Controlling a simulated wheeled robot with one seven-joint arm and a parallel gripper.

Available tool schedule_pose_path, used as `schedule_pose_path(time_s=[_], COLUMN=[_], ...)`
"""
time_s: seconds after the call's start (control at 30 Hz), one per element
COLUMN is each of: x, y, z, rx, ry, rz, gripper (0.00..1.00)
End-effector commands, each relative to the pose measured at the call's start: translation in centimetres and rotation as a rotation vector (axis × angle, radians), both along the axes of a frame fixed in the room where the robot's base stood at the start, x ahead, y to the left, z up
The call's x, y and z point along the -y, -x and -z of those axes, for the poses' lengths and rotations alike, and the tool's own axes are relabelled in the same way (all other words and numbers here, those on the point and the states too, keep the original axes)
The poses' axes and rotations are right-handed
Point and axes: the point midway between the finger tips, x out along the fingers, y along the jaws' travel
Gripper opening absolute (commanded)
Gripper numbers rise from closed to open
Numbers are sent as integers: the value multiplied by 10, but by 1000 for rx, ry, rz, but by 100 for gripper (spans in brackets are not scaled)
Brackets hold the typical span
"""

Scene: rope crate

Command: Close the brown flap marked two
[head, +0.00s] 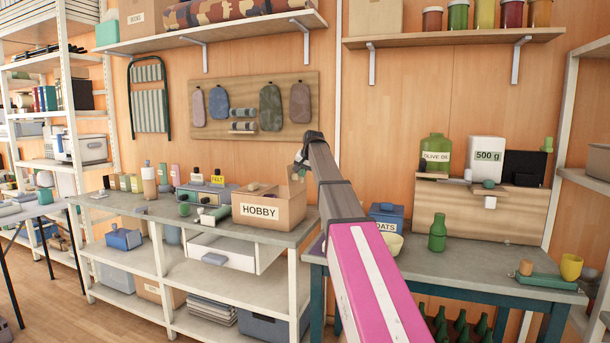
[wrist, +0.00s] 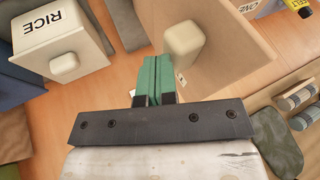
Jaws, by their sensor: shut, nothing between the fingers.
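An open brown carton marked HOBBY (head: 249,212) stands at the right end of the grey workbench. My gripper (head: 299,164) is above its right side, partly hidden by my own arm. A small raised brown piece, likely a flap (head: 297,174), shows just below it. In the wrist view my gripper's green fingers (wrist: 153,70) are together and empty. A brown panel (wrist: 228,60) lies just right of them, with a pale rounded block (wrist: 184,39) in front. Whether the fingers touch it I cannot tell. Lettering reading partly "ONE" shows at the top edge; no mark "two" is readable.
A white RICE box (wrist: 70,35) is left of the fingers in the wrist view. In the head view small bottles (head: 165,174) and a grey drawer unit (head: 206,193) stand left of the carton. A blue OATS container (head: 386,214) and a green bottle (head: 437,235) stand to the right.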

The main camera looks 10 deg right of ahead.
Motion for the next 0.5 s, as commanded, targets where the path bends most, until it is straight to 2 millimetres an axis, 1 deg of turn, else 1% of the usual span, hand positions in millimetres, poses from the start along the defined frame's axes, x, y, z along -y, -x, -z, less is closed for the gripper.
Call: schedule_pose_path(time_s=[0.03, 0.23, 0.5], x=[-4, -21, -44], y=[-5, -16, -29], z=[-3, -8, -11], rx=[-14, -92, -204], ry=[23, 156, 344], rz=[-1, -2, -2], gripper=[0, 0, 0])
